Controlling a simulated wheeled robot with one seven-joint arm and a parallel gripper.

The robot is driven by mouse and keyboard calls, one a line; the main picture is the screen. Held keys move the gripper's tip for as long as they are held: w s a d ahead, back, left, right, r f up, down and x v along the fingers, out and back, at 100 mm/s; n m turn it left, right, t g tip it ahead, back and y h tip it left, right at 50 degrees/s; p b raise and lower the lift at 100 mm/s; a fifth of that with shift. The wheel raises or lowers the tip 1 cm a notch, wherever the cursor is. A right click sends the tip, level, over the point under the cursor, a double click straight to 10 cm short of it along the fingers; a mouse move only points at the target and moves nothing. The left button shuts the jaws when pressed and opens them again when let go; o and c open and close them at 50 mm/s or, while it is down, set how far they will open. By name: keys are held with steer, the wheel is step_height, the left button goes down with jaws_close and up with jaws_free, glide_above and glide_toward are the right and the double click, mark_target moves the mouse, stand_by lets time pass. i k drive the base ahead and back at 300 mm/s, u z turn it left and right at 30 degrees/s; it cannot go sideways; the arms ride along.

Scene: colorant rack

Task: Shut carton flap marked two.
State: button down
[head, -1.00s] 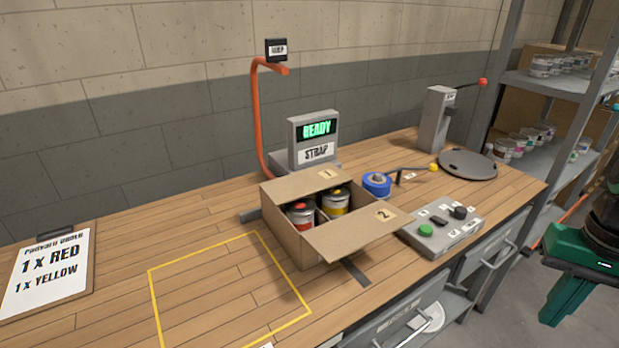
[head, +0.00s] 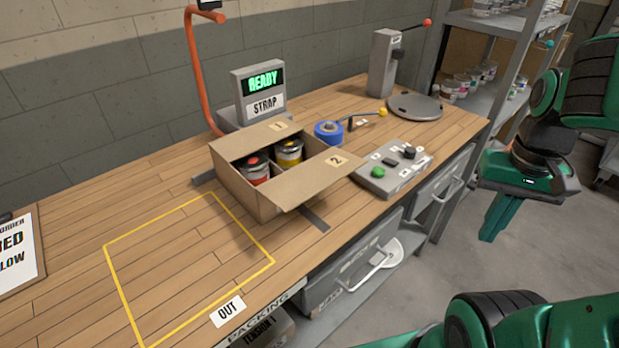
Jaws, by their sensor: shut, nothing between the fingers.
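The cardboard carton (head: 240,194) stands on the wooden bench in front of the strap machine. Its flap marked 2 (head: 318,176) is open, sticking outward to the right. Its flap marked 1 (head: 250,137) at the back also appears folded outward. Inside the carton are a red-labelled can (head: 257,170) and a yellow-labelled can (head: 289,152). My gripper (head: 491,237) is at the right, shut and empty, pointing down beyond the bench's front edge. It is well apart from the carton.
A control box (head: 378,184) with a green button is right of flap 2. Blue tape (head: 328,133) lies behind it. The strap machine (head: 258,95) shows READY. A yellow outlined area (head: 185,262) left of the carton is clear. Drawers (head: 350,270) are below the bench edge.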

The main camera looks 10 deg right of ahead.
mark_target(290, 188)
steer(key=z, duration=0.65)
steer(key=k, duration=1.4)
steer(key=u, duration=0.95)
steer(key=i, duration=0.5)
